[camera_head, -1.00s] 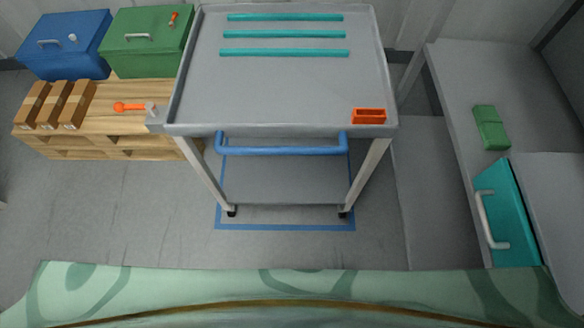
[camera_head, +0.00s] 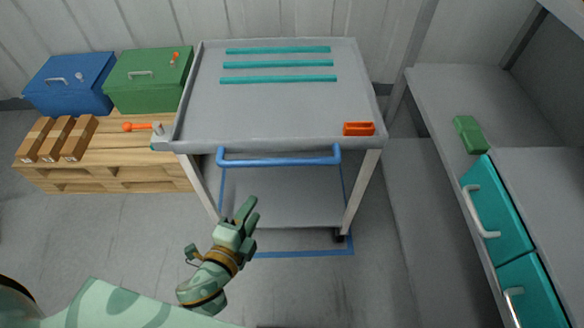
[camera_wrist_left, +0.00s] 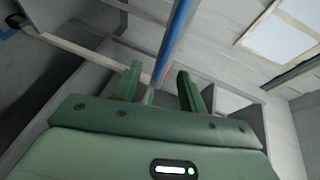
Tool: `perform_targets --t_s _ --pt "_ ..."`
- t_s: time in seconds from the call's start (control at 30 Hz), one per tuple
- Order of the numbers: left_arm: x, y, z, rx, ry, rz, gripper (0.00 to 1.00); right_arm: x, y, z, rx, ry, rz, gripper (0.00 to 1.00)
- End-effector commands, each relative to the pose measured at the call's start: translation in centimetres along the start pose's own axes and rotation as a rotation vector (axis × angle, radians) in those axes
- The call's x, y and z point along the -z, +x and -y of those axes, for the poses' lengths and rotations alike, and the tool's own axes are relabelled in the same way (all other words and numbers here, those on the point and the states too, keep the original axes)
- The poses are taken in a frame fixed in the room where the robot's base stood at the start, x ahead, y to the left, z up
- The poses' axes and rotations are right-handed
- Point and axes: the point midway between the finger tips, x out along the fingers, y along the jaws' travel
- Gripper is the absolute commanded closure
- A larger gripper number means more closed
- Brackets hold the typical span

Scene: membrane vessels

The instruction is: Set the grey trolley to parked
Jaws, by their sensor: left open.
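The grey trolley (camera_head: 280,108) stands upright in the middle of the head view, with a blue push handle (camera_head: 280,159) along its near edge. An orange-knobbed lever (camera_head: 143,126) sits at its near left corner and points left over the pallet. A blue outline (camera_head: 305,254) is marked on the floor around the trolley's legs. My left gripper (camera_head: 250,213) is open and empty, in front of and below the handle. In the left wrist view the blue handle (camera_wrist_left: 178,38) appears between the open fingers (camera_wrist_left: 157,88), apparently beyond them. My right gripper is out of view.
A wooden pallet (camera_head: 110,178) on the left bears brown boxes (camera_head: 77,138), a blue case (camera_head: 68,85) and a green case (camera_head: 147,80). An orange tray (camera_head: 358,128) and teal strips (camera_head: 278,64) lie on the trolley. Teal drawers (camera_head: 497,208) line the right side.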

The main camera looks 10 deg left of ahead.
Motion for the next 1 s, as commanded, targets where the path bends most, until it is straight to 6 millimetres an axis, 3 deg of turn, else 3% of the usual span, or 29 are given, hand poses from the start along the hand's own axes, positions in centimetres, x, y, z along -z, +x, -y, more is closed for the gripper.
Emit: perform_targets --t_s 0.1,0.27,0.7,1.0 --pt "0.1 0.4 1.7 0.038 0.041 0.0 0.59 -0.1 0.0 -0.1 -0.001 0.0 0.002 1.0" --pt "0.1 2.9 1.9 0.041 0.043 -0.002 0.59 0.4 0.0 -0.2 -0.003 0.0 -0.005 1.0" --pt "0.0 13.5 2.0 0.037 0.039 0.0 0.59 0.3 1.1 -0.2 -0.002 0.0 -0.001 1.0" --pt "0.1 16.3 2.2 0.035 0.037 -0.001 0.59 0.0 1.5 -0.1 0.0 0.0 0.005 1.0"
